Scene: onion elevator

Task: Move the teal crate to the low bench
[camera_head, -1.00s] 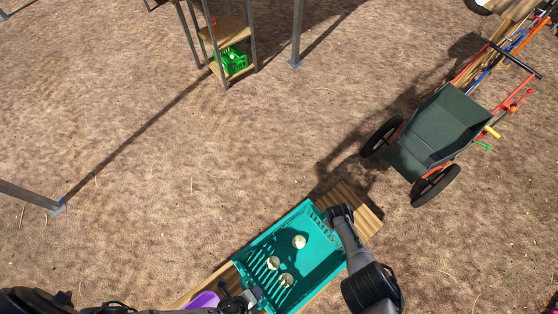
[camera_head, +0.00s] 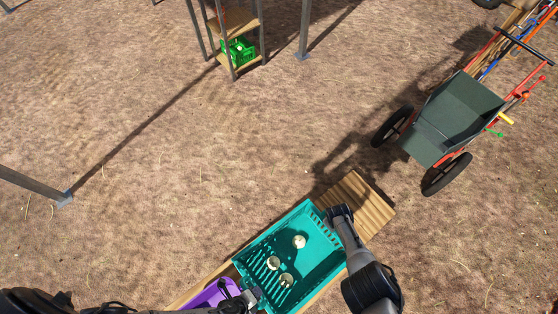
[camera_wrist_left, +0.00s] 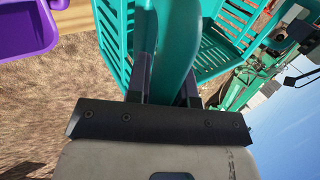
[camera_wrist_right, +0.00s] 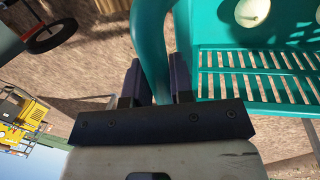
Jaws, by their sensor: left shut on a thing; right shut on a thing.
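The teal crate (camera_head: 318,272) is in the lower middle of the head view, with three pale onions (camera_head: 299,241) inside. My left gripper (camera_head: 256,297) is shut on the rim at its left end. My right gripper (camera_head: 340,212) is shut on the rim at its right end. The crate's rim runs between the jaws in the left wrist view (camera_wrist_left: 175,50) and the right wrist view (camera_wrist_right: 150,45). The crate is over a wooden bench (camera_head: 362,204), mostly hidden beneath it. I cannot tell whether they touch.
A purple crate (camera_head: 212,294) is on the bench, left of the teal crate. A dark green cart (camera_head: 455,115) with wheels stands at the upper right. Bare ground between is clear.

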